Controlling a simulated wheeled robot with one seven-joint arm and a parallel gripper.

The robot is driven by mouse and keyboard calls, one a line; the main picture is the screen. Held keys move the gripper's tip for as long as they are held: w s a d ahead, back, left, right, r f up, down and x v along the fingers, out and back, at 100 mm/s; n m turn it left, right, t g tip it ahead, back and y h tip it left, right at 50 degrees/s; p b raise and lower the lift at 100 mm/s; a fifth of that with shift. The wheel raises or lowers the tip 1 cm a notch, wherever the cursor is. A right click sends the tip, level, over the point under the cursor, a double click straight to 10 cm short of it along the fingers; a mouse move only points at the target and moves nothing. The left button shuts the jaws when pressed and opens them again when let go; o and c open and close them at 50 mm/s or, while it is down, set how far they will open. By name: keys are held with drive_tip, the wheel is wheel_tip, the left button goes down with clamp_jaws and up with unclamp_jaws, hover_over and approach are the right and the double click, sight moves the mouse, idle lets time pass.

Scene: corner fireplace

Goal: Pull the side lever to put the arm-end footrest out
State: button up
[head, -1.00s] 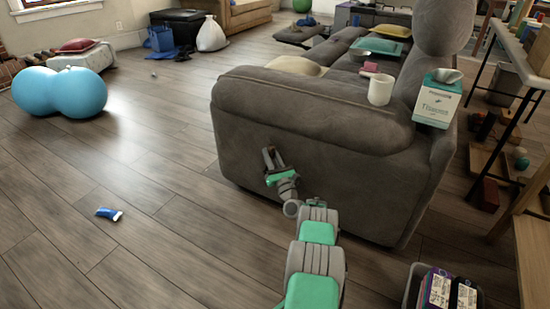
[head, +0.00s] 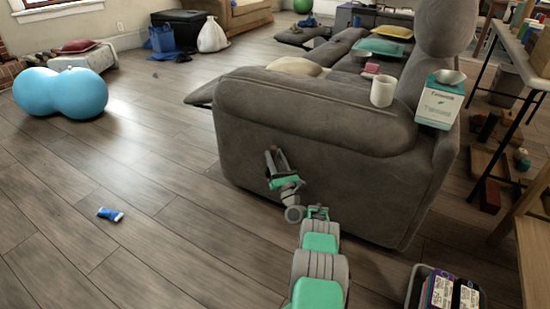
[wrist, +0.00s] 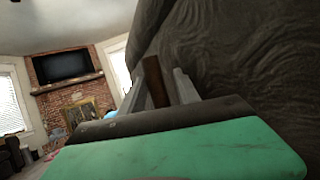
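The grey sofa (head: 320,145) stands with its arm end facing me. The footrest (head: 202,92) at this end sticks out past the sofa's left front edge, raised above the floor. The lever's lower part is hidden behind the gripper body.
A white mug (head: 383,91) and a tissue box (head: 440,100) sit on the sofa arm. A blue peanut ball (head: 60,93) and a blue tube (head: 110,214) lie on open floor at left. A bin (head: 448,290) is at lower right, a shelf table (head: 500,80) at right.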

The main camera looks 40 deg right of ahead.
drive_tip(key=shift+s, duration=0.1)
drive_tip(key=p+v, duration=0.3)
drive_tip(key=v, duration=0.4)
drive_tip(key=shift+s+f, duration=0.2)
drive_tip(key=shift+s, duration=0.05)
drive_tip(key=shift+a, duration=0.1)
